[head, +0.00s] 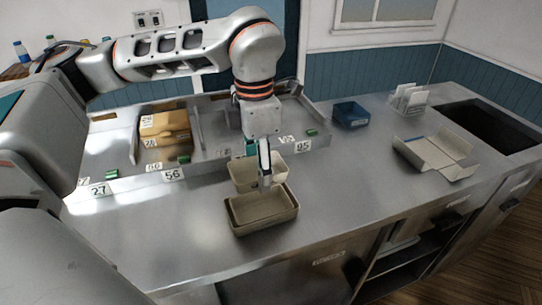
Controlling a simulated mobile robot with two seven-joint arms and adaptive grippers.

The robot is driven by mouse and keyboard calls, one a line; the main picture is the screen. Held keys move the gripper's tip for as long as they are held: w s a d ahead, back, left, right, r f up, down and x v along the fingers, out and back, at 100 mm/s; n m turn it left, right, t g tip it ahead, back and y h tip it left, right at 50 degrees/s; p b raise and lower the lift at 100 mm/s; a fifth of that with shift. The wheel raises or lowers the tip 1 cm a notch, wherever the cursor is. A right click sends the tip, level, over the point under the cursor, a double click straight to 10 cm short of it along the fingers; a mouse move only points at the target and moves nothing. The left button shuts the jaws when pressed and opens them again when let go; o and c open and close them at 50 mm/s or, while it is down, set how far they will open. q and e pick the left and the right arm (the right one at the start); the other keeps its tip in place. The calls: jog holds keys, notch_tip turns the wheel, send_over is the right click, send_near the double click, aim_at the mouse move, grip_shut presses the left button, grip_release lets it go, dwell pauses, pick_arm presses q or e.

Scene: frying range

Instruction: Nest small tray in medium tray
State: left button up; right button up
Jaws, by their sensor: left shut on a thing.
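A darker tan tray (262,223) sits at the middle of the steel counter, near its front edge. A paler cream tray (243,174) is directly behind it, its near side overlapped by the front tray in the picture. My left gripper (265,180) points down where the two trays meet, shut on a tray rim. I cannot tell which tray it grips, nor clearly which is small or medium. The fingers hide part of both rims. My right gripper is out of view.
A raised metal bay with number labels, a cardboard box (165,128) and green items lies behind. A blue bin (350,115), a white card rack (409,98), an open flattened carton (436,155) and a sink (490,125) are to the right. The counter right of the trays is clear.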

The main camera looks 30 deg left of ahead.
pick_arm(q)
jog(key=shift+w+d+f, duration=0.1)
jog(key=shift+w+d, duration=0.05)
jog(key=shift+w, duration=0.05)
jog(key=shift+s+f, duration=0.1)
jog(key=shift+f, duration=1.4)
notch_tip(320, 180, down, 2)
jog(key=shift+f+b, duration=0.2)
jog(key=shift+b, duration=0.85)
jog(key=shift+f, duration=0.3)
jog(key=shift+f+b, duration=0.75)
jog(key=shift+f, duration=0.25)
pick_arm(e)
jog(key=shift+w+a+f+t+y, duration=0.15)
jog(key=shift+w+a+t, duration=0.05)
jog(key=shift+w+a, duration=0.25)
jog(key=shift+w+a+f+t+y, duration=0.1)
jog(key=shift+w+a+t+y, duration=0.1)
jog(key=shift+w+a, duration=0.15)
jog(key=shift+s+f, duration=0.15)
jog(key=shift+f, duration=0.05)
